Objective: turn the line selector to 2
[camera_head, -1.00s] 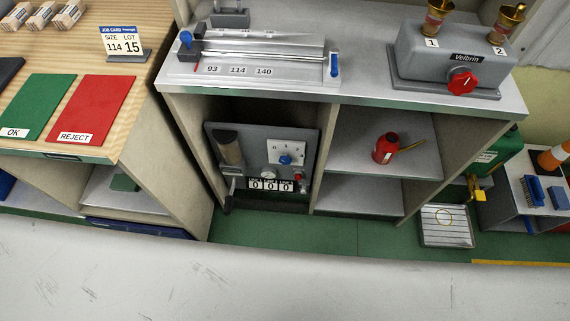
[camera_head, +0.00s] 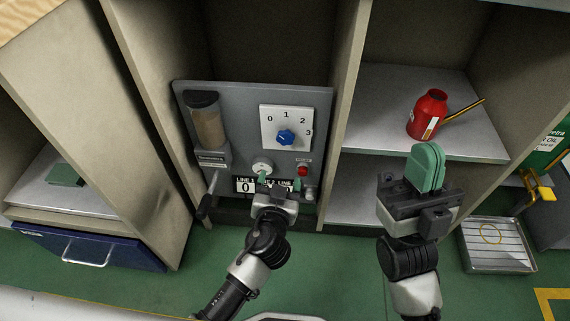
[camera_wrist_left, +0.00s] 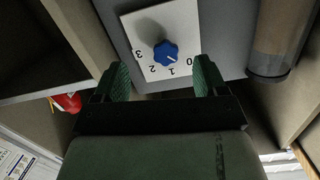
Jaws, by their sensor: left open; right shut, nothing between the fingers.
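The line selector is a blue knob (camera_head: 286,137) on a white plate (camera_head: 272,113) marked 0, 1, 2, 3, on a grey panel inside the left cabinet bay. In the left wrist view, the knob (camera_wrist_left: 166,53) and its numbers appear upside down. A small light mark on the knob seems to face the 0 and 1 side; I cannot tell exactly which. My left gripper (camera_head: 279,184) is open and empty, below the knob in the head view. Its green fingers (camera_wrist_left: 162,78) stand apart in the wrist view, not touching the knob. My right gripper (camera_head: 427,166) is shut and empty before the right bay.
The panel (camera_head: 240,104) also carries a hopper (camera_head: 207,128), a gauge (camera_head: 263,167), a red button (camera_head: 303,170), number counters and a lever (camera_head: 208,198). A cabinet divider (camera_head: 343,110) stands right of the panel. A red can (camera_head: 428,115) sits on the shelf beyond.

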